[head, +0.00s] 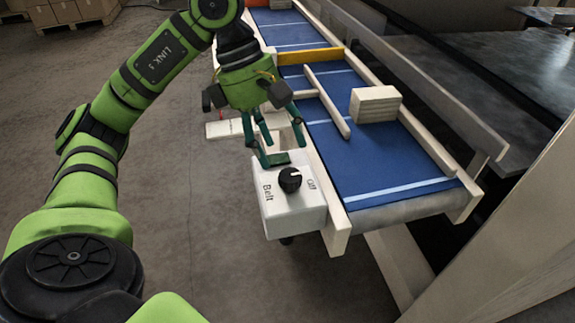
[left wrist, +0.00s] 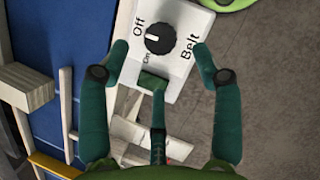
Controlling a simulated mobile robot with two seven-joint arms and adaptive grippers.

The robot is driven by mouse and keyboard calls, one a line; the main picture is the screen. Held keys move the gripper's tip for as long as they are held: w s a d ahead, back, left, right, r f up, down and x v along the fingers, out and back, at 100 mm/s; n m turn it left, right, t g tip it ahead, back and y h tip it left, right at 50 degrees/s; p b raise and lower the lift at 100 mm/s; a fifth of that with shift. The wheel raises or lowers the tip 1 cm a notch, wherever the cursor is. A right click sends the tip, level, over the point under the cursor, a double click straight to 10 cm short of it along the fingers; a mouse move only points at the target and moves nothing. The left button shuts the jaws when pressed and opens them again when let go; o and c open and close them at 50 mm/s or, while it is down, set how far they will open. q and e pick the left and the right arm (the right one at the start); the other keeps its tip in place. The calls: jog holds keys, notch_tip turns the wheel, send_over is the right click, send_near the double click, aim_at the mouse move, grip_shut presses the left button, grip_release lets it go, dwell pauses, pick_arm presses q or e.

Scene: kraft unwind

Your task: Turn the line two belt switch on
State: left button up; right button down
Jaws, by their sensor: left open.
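A white switch box (head: 292,213) is fixed at the near left corner of the blue belt conveyor. It has a black round knob (head: 290,179) and the words "Belt" and "Off". The knob also shows in the left wrist view (left wrist: 160,39); its white mark appears to point toward the "Off" side. A small word beside it there is hard to read. My left gripper (head: 279,148) is open and empty, its fingers pointing down just beyond the knob. In the left wrist view the fingers (left wrist: 159,68) spread around the box's edge, apart from the knob. My right gripper is not in view.
The blue belt (head: 385,165) carries a pale block (head: 375,104) and a slanted wooden guide bar (head: 327,100). A yellow bar (head: 310,56) crosses it farther back. A wooden rail runs beside the box. Cartons (head: 70,12) stand far back left; the floor left is clear.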

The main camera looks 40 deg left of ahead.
aim_at(289, 174)
pick_arm(q)
jog(key=x, duration=0.6)
jog(key=shift+d+p, duration=0.15)
jog(key=shift+p, duration=0.25)
jog(key=c, duration=1.1)
